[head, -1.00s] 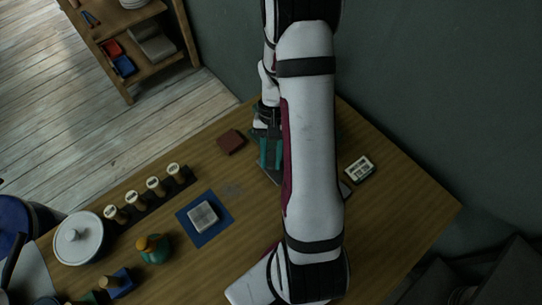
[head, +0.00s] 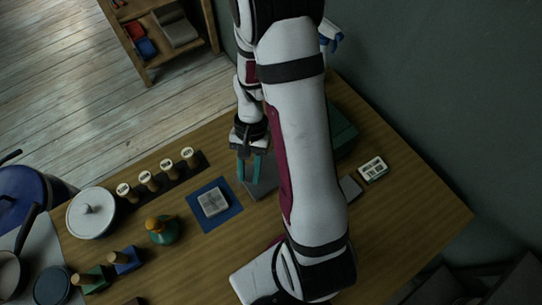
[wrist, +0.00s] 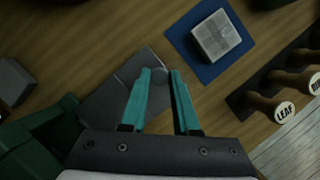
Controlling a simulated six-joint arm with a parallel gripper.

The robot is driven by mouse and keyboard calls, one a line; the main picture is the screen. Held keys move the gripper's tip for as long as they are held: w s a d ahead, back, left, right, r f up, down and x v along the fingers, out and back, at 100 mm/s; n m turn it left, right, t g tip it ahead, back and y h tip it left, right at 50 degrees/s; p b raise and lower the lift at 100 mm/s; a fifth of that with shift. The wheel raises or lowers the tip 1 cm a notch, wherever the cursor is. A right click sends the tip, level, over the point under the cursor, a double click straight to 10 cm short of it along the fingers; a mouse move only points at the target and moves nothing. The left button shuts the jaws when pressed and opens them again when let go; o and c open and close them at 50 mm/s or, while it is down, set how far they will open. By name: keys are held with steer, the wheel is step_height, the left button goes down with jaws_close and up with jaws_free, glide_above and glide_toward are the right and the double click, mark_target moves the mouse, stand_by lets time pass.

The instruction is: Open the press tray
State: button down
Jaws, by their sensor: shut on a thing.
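The press is a dark green block (head: 343,132), mostly hidden behind my arm in the head view; its green body (wrist: 38,140) shows at the lower left of the wrist view. Its flat grey tray (wrist: 108,103) sticks out from it over the table, and part of the tray (head: 266,179) shows beside my arm in the head view. A small round grey knob (wrist: 160,76) is at the tray's outer end. My gripper (head: 249,177) has its teal fingers shut on this knob, one finger on each side.
A blue mat (head: 228,217) with a pale square tile (head: 212,201) lies close beyond the tray's end. Wooden stamps (head: 168,166) stand in a dark rack. A white lidded pot (head: 91,214) and a green-orange jar (head: 162,230) stand left. A labelled box (head: 373,169) lies right.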

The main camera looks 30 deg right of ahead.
steer(key=shift+w+a, duration=0.1)
steer(key=shift+a, duration=0.8)
steer(key=c, duration=0.9)
jaws_free()
steer(key=shift+c, duration=0.2)
steer(key=v, duration=1.6)
steer(key=shift+f, duration=0.1)
